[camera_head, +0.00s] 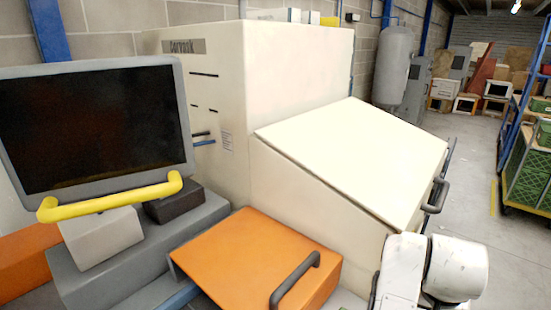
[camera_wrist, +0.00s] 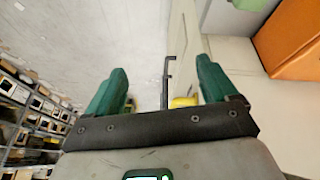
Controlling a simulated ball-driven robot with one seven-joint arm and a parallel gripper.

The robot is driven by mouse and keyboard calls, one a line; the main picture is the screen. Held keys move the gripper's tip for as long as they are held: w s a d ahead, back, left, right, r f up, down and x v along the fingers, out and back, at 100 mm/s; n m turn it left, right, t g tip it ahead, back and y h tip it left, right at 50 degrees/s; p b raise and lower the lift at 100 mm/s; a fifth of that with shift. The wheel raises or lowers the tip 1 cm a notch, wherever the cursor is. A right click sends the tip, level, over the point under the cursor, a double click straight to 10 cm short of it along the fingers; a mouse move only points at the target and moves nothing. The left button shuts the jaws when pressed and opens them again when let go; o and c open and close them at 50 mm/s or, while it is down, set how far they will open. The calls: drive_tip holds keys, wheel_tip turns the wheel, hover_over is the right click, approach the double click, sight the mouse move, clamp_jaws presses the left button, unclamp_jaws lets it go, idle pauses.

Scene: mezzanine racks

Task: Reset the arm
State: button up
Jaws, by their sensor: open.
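My gripper (camera_wrist: 156,92) shows in the wrist view with its two green fingers spread apart. It is open and nothing sits between the fingertips. In the wrist view, grey floor and a thin dark bar (camera_wrist: 168,82) lie beyond the fingers. In the head view, part of my white arm (camera_head: 430,270) shows at the lower right, beside the cream machine. The gripper itself is not visible in the head view.
A cream machine (camera_head: 300,75) with a sloped lid (camera_head: 350,150) and dark handle fills the middle. An orange lid (camera_head: 250,255) and a black screen (camera_head: 95,125) stand left. A blue rack with green crates (camera_head: 530,170) stands right. Floor (camera_head: 470,190) between is clear.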

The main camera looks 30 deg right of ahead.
drive_tip(key=s+a+f+n+y, duration=0.1)
drive_tip(key=s+a+f+n, duration=0.3)
drive_tip(key=a+f, duration=0.4)
drive_tip(key=s+a+f+n+y, duration=0.2)
drive_tip(key=s+a+f+n, duration=0.3)
drive_tip(key=a+f, duration=0.4)
drive_tip(key=shift+f+n+g+y+b, duration=0.3)
drive_tip(key=shift+f+n+b, duration=0.15)
drive_tip(key=shift+n, duration=0.15)
drive_tip(key=shift+s, duration=0.1)
